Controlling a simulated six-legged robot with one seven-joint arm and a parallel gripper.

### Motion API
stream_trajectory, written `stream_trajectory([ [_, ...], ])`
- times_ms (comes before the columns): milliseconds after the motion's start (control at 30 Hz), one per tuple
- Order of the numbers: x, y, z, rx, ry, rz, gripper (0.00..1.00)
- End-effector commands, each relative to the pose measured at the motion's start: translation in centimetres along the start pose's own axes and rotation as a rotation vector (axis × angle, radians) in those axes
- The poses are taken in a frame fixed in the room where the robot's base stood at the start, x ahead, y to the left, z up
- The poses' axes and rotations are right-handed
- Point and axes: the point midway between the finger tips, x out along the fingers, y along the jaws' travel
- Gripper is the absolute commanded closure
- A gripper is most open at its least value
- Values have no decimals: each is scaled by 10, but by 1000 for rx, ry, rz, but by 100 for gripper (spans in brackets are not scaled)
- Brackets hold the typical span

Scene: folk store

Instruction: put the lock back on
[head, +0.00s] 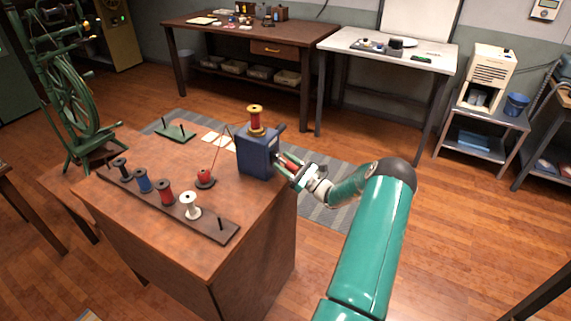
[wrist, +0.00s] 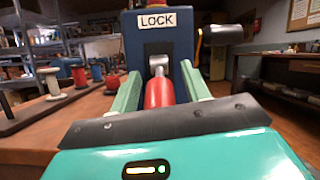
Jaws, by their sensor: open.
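A blue box (head: 257,152) stands at the right end of the brown worktable. In the wrist view its front (wrist: 140,38) bears a white "LOCK" label (wrist: 157,21) above a dark slot. A red handle (wrist: 159,94) on a metal shaft (wrist: 158,64) sticks out of the slot toward me; it also shows in the head view (head: 291,162). My gripper (head: 293,172) is at the box's right side. In the wrist view its green fingers (wrist: 160,74) are open, one on each side of the red handle. I cannot tell whether either touches it.
A red spool (head: 255,118) stands on the box. A red piece with thread (head: 205,178) lies left of it. A rack (head: 178,202) with several spools runs along the table. A spinning wheel (head: 70,95) stands at left.

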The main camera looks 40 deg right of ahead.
Motion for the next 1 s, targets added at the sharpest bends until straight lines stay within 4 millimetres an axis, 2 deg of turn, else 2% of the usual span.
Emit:
stream_trajectory([
  [67, 0, 0, 0, 0, 0, 0, 57],
  [200, 0, 0, 0, 0, 0, 0, 84],
  [300, -1, 0, 0, 0, 0, 0, 100],
  [667, -1, 0, 2, -1, 31, 6, 100],
  [1000, 0, -2, 10, -4, 218, 36, 100],
])
